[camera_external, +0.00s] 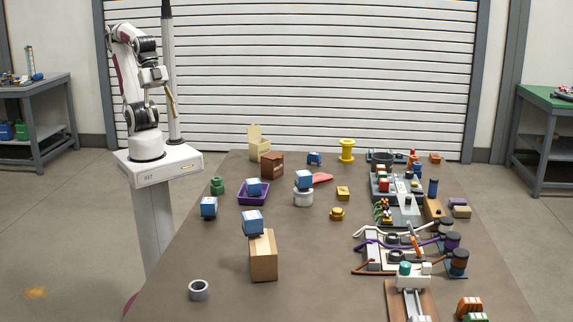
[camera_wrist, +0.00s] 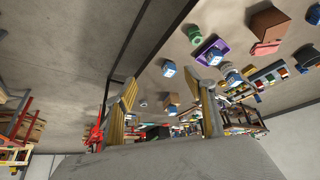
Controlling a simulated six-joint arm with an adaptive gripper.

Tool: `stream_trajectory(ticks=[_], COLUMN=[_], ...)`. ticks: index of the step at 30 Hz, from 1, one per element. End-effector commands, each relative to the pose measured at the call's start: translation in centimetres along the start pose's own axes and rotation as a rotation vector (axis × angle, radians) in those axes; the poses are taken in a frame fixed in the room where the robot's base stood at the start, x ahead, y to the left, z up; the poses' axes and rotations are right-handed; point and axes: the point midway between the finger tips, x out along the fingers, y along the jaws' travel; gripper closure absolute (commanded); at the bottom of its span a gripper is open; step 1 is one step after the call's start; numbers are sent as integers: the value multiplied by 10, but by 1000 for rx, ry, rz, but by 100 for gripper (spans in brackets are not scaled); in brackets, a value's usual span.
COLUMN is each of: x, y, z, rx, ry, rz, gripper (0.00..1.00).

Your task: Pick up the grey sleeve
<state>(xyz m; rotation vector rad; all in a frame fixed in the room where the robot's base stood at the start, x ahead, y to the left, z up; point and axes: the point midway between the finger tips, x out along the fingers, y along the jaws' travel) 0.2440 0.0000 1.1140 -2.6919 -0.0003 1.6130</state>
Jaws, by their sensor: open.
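The grey sleeve (camera_external: 199,290) is a short hollow ring standing upright at the near left of the brown table, its open top showing. A small grey shape that looks like this sleeve (camera_wrist: 143,103) shows between the fingers in the wrist view, far off. My gripper (camera_external: 172,104) is raised beside my arm above the pedestal at the back left, far from the sleeve. In the wrist view my gripper (camera_wrist: 168,84) has its two yellowish fingers spread apart with nothing between them.
A tan box (camera_external: 263,257) with a blue-and-white block (camera_external: 253,222) on it stands right of the sleeve. Another blue block (camera_external: 209,207), a green ring (camera_external: 217,186) and a purple tray (camera_external: 253,193) lie farther back. Pump parts crowd the right side. Table around the sleeve is clear.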

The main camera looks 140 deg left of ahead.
Motion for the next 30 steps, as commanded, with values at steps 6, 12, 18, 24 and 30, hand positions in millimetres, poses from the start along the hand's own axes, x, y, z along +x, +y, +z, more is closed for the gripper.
stream_trajectory(ticks=[6, 12, 18, 24, 30], x=[3, 10, 20, 34, 50], y=[-6, -20, -35, -47, -55], z=[-10, -32, -62, -96, -131], rx=[51, 168, 321, 479, 642], ry=[-15, -48, -84, -119, -153], rz=[-28, -91, -168, -241, -310], gripper=[46, 46, 46, 46, 46])
